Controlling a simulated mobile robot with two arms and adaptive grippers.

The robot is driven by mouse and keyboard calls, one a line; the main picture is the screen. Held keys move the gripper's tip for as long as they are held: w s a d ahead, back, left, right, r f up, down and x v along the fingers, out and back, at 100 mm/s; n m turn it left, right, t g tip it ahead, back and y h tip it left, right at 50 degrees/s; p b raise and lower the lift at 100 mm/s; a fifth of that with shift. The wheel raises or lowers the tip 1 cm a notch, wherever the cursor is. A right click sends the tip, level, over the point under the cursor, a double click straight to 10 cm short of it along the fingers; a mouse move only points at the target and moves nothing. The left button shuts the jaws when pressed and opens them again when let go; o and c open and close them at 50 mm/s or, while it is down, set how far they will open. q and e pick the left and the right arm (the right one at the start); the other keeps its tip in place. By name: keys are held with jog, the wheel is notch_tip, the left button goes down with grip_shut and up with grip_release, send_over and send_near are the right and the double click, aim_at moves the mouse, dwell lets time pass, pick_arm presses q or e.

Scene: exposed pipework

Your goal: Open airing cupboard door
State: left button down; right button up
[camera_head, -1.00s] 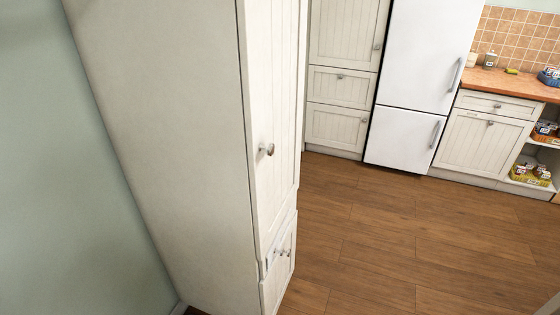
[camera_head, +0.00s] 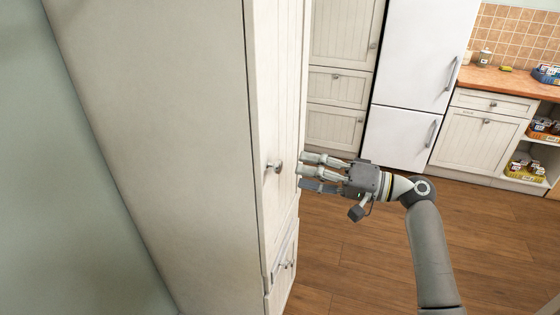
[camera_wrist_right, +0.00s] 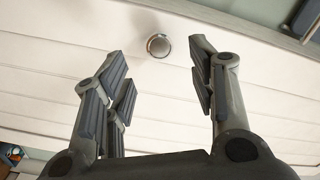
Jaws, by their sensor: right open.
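The tall off-white cupboard (camera_head: 160,150) stands close by on the left. Its upper panelled door (camera_head: 282,110) is shut and carries a round metal knob (camera_head: 277,166). My right gripper (camera_head: 303,172) is open and empty in front of this door, its fingers pointing at it beside the knob. In the right wrist view the knob (camera_wrist_right: 158,46) lies ahead of the open fingers, between their lines and apart from them, on the pale door boards (camera_wrist_right: 60,60). My left gripper is not in view.
A lower door and drawer (camera_head: 283,262) with knobs sit below. Behind are more cabinets (camera_head: 337,90), a white fridge (camera_head: 418,60) and a counter (camera_head: 495,80) with goods. The wooden floor (camera_head: 360,250) in front is clear.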

aim_at(282, 166)
jog(key=p+x, duration=0.2)
jog(key=x, duration=0.4)
jog(key=shift+s+r, duration=0.1)
jog(key=shift+r, duration=0.05)
jog(key=shift+w+a, duration=0.25)
jog(key=shift+a, duration=0.25)
grip_shut()
